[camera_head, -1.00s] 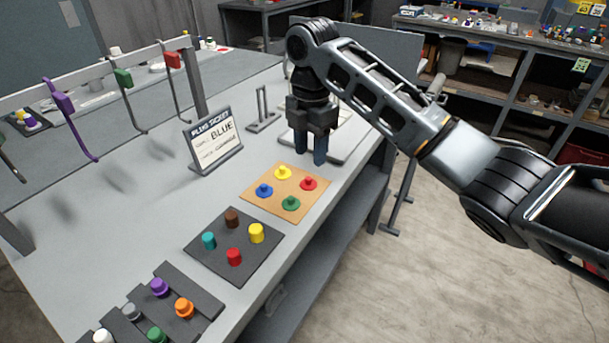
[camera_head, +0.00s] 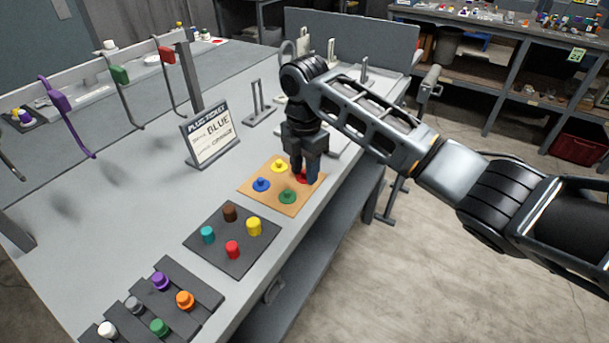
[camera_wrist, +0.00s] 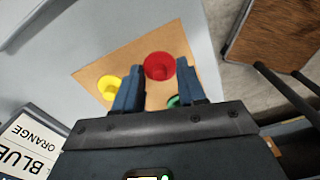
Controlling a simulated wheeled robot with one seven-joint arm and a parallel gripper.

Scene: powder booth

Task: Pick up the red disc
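The red disc (camera_wrist: 160,66), with a knob on top, lies on the tan board (camera_wrist: 113,60). In the head view the red disc (camera_head: 301,178) is partly hidden behind my gripper (camera_head: 304,176), which points down at the board's right corner. In the wrist view the fingers of my gripper (camera_wrist: 162,92) are apart, and the red disc shows between and just beyond their tips. I cannot tell how high the fingertips are above the disc. Nothing is seen held.
Yellow (camera_head: 279,166), blue (camera_head: 261,184) and green (camera_head: 287,196) discs sit on the same board. A dark tray (camera_head: 211,246) with several coloured plugs stands in front. A sign (camera_head: 211,135) stands to the left. The bench's right edge is close.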

